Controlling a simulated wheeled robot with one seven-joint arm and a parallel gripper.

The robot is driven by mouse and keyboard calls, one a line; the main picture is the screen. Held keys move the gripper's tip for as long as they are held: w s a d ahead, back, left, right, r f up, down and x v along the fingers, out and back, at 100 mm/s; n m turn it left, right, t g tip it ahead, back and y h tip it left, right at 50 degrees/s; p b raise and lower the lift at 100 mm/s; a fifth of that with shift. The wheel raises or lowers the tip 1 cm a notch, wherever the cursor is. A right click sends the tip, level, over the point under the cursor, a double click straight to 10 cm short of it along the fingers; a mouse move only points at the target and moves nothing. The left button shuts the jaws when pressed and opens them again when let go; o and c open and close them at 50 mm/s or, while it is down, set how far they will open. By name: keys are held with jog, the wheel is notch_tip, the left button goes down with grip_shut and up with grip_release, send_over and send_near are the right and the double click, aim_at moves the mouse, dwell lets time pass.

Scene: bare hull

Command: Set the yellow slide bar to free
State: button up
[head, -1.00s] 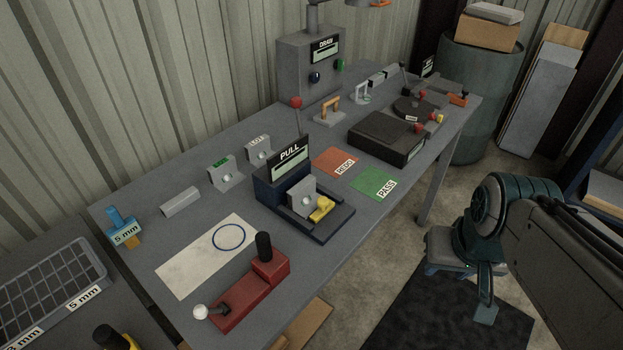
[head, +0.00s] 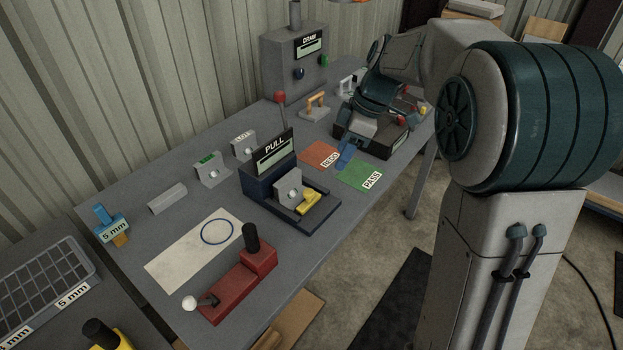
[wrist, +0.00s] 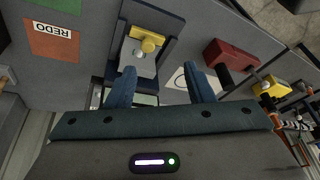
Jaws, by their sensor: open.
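The yellow slide bar (head: 309,201) sits at the front of a grey upright block (head: 289,188) on the dark blue PULL fixture (head: 262,187). It also shows in the wrist view (wrist: 147,39), beside the block. No "free" mark can be read. My gripper (head: 347,157) is over the table near the red and green cards, up and to the right of the slide bar in the head view. In the wrist view my gripper (wrist: 162,78) has its blue fingers apart with nothing held, and the bar lies beyond them.
The orange REDO card (head: 320,154) and green PASS card (head: 359,177) lie right of the fixture. A red-knobbed lever (head: 280,97) stands behind it. A red block with a black handle (head: 238,285) is at the front left. A DRAW box (head: 293,65) stands at the back.

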jog(key=w+a+f+n, duration=0.1)
jog(key=w+n, duration=0.1)
jog(key=w, duration=0.1)
jog(key=n+p, duration=0.1)
jog(key=p, duration=0.1)
send_near(309, 192)
jog(key=shift+g+y, duration=0.3)
jog(key=shift+y, duration=0.1)
jog(key=x, duration=0.8)
jog(key=shift+w+d+f, duration=0.2)
jog(key=shift+w+f, duration=0.1)
jog(key=shift+f, duration=0.05)
jog(key=shift+c, duration=0.3)
